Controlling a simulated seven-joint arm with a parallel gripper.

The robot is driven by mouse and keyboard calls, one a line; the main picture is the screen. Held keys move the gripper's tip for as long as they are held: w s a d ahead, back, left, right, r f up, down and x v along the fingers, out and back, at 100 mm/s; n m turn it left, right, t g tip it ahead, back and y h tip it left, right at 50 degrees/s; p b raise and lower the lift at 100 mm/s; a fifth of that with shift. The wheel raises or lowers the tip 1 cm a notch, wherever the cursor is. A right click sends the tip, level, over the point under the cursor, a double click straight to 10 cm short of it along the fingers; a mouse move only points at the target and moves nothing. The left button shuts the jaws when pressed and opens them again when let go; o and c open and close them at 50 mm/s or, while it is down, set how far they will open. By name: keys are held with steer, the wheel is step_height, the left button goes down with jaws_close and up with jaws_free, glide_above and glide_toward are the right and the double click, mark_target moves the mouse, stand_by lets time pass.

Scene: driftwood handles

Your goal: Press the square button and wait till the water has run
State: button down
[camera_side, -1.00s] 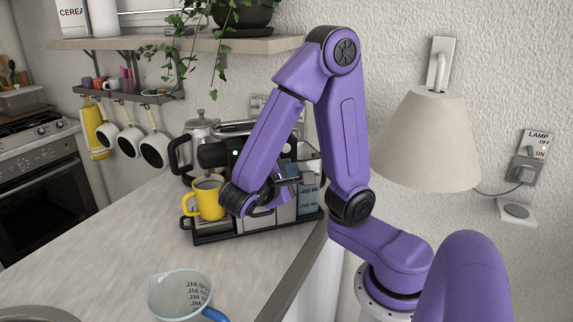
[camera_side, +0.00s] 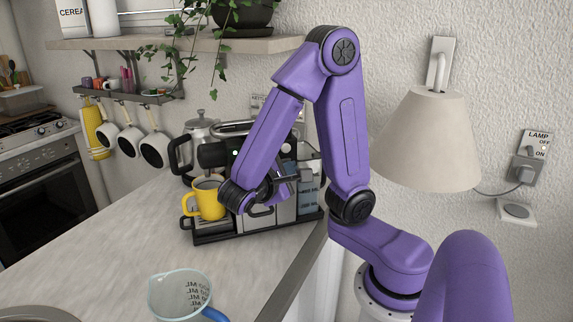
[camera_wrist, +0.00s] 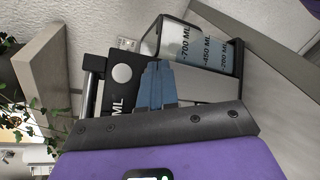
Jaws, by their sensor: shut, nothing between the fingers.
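The coffee machine (camera_side: 285,212) stands on the counter against the wall, and its front is partly hidden by my arm in the side view. In the wrist view its panel (camera_wrist: 112,92) shows a round light button (camera_wrist: 122,73) and part of an "ML" label. I cannot make out a square button; my fingers cover part of the panel. My gripper (camera_wrist: 156,68) is shut and empty, its tips at the panel beside the round button. I cannot tell if they touch. A yellow mug (camera_side: 208,202) stands on the machine's tray. The clear water tank (camera_wrist: 195,48) has several ML marks.
A measuring jug (camera_side: 180,293) stands at the counter's front. A metal kettle (camera_side: 197,135) is behind the machine. A shelf (camera_side: 190,45) with a trailing plant hangs above. A lamp (camera_side: 425,140) is at the right. The counter (camera_side: 110,230) left of the machine is clear.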

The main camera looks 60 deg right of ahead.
steer(key=shift+w+d, duration=0.1)
stand_by(0.6)
steer(key=shift+s+a, duration=0.6)
steer(key=shift+a, duration=0.1)
steer(key=shift+s+a, duration=1.65)
steer(key=shift+s, duration=0.1)
steer(key=shift+f, duration=0.1)
steer(key=s+f+n+y, duration=0.3)
steer(key=f+y, duration=0.3)
steer(key=y, duration=0.1)
steer(key=s+a+f+n+y, duration=0.1)
steer(key=s+a+n+y, duration=0.2)
steer(key=a+y, duration=0.5)
steer(key=shift+y, duration=0.4)
